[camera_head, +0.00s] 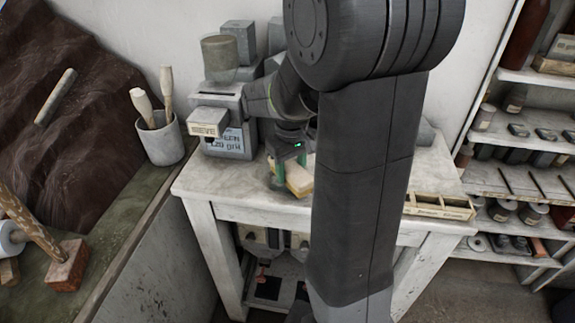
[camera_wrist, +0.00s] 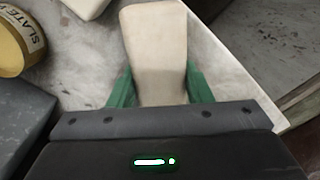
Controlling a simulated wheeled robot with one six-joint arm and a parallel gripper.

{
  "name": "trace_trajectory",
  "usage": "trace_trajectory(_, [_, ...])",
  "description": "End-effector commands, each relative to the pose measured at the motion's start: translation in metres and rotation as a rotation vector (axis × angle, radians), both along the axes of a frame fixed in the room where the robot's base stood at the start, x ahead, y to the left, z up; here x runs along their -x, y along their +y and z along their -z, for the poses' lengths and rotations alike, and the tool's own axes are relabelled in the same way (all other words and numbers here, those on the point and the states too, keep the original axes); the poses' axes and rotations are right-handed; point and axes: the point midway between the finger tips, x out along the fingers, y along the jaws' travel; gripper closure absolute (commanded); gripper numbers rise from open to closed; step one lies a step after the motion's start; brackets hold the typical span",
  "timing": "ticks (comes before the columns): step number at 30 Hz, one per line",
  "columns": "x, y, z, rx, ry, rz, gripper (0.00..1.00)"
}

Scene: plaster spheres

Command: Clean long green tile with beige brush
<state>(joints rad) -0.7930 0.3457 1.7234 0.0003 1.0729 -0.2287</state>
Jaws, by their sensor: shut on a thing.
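My gripper (camera_head: 290,178) is over the white table, partly hidden behind my arm in the head view. Its green fingers (camera_wrist: 160,90) are shut on a beige, block-like thing, which looks like the beige brush (camera_wrist: 156,45). The brush (camera_head: 299,180) also shows in the head view, just above or on the tabletop near its front edge; I cannot tell if it touches. Its bristles are not visible. I cannot make out a long green tile in either view; my arm hides part of the table.
The white table (camera_head: 205,186) also bears a grey boxy machine (camera_head: 226,128) at the back left and a compartment tray (camera_head: 440,206) at the right. A round yellow tin labelled SLATE (camera_wrist: 18,42) is left of the gripper. A cup of tools (camera_head: 162,140) stands further left.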

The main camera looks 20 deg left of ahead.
Motion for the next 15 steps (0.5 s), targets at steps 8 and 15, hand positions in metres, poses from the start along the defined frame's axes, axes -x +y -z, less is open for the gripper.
trace_trajectory(8, [0.006, -0.010, 0.000, -0.001, -0.002, 0.001, 0.73])
trace_trajectory(15, [0.012, -0.020, 0.001, -0.001, -0.002, 0.001, 0.73])
